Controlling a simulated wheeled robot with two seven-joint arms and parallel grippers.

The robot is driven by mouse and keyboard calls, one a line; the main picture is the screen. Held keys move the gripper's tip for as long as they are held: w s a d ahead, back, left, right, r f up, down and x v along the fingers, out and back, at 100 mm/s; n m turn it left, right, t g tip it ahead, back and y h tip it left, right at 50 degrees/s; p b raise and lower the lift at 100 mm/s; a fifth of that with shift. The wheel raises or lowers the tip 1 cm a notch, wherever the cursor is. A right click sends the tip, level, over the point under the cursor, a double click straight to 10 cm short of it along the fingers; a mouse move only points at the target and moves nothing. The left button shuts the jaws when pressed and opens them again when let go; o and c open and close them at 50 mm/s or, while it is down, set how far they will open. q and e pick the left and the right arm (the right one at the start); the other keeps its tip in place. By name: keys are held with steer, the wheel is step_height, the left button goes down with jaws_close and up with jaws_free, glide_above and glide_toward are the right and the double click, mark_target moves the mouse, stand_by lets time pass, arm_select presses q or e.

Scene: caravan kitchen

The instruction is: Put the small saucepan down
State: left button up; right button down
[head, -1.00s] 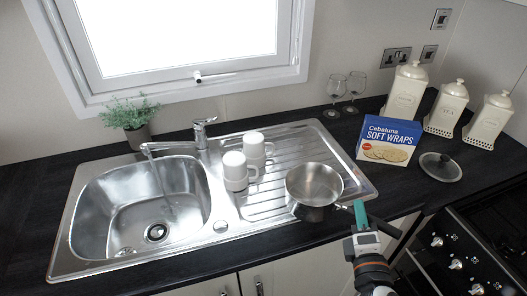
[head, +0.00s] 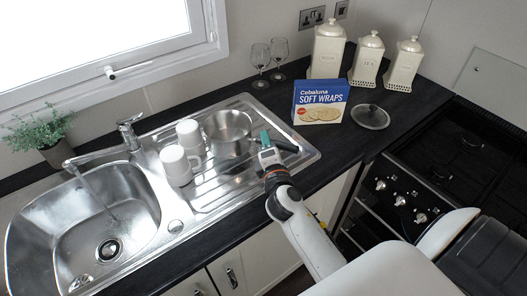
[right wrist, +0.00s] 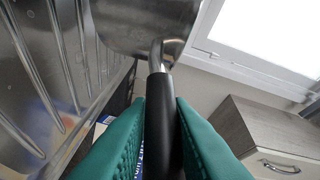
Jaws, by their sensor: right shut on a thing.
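The small saucepan (head: 228,146) is steel with a black handle (head: 286,145). In the head view it is upright over the back part of the ribbed draining board (head: 306,158), close beside two white mugs. I cannot tell whether its base touches the board. My right gripper (head: 266,140) has green fingers and is shut on the handle. In the right wrist view the fingers lie on both sides of the black handle (right wrist: 158,110), with the pan body (right wrist: 140,25) beyond. My left gripper is not in view.
Two white mugs (head: 176,167) stand left of the pan. The sink bowl (head: 95,215) and tap (head: 130,130) are further left. The hob (head: 465,150) is right.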

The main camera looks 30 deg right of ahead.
steer(key=shift+f+b, duration=0.45)
steer(key=shift+f, duration=1.1)
steer(key=shift+f, duration=0.15)
steer(key=c, duration=1.3)
jaws_free()
steer(key=b+v, duration=0.3)
steer(key=v, duration=0.8)
steer(key=shift+s+a, duration=0.1)
steer(key=shift+s+a+b, duration=0.15)
steer(key=shift+s+b, duration=0.15)
steer(key=shift+s, duration=0.1)
